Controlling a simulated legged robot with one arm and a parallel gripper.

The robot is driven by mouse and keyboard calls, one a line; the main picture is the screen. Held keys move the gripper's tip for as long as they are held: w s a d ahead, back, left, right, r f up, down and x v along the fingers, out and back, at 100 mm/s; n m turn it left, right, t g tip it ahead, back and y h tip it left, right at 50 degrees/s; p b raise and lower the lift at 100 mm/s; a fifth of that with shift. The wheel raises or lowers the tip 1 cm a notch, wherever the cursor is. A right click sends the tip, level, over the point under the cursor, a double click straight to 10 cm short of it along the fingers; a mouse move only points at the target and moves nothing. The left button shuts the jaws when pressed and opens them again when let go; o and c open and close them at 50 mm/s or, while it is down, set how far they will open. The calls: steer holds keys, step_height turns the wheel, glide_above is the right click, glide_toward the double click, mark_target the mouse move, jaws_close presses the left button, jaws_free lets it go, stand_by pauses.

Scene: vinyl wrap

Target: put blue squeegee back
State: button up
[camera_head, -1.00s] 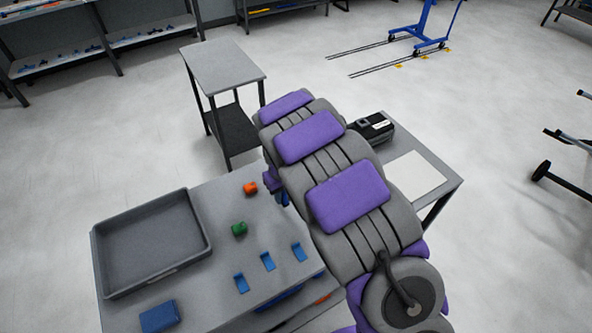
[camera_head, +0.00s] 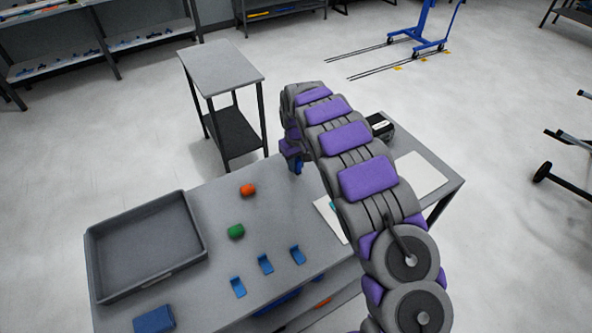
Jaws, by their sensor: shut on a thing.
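My purple and grey arm reaches over the right part of the grey table (camera_head: 222,206). My gripper (camera_head: 296,163) is at the arm's far end, above the table's back edge, mostly hidden by the arm. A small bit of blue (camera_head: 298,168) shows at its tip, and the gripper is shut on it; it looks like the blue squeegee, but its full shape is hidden. Three small blue holders stand in a slanting row near the table's front: left (camera_head: 238,287), middle (camera_head: 265,264) and right (camera_head: 297,254). My gripper is behind them, apart from them.
An empty grey tray (camera_head: 204,236) sits on the left of the table. An orange piece (camera_head: 248,190) and a green piece (camera_head: 236,231) lie between tray and arm. A blue block (camera_head: 154,319) is at front left. A dark device (camera_head: 381,126) and white sheet (camera_head: 420,174) are at right.

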mark_target(296, 169)
steer(key=shift+f+b, duration=0.55)
steer(key=shift+f, duration=1.25)
jaws_close()
steer(key=o, duration=0.9)
jaws_free()
steer(key=shift+w, duration=0.1)
steer(key=shift+o, duration=0.2)
steer(key=shift+r, duration=0.1)
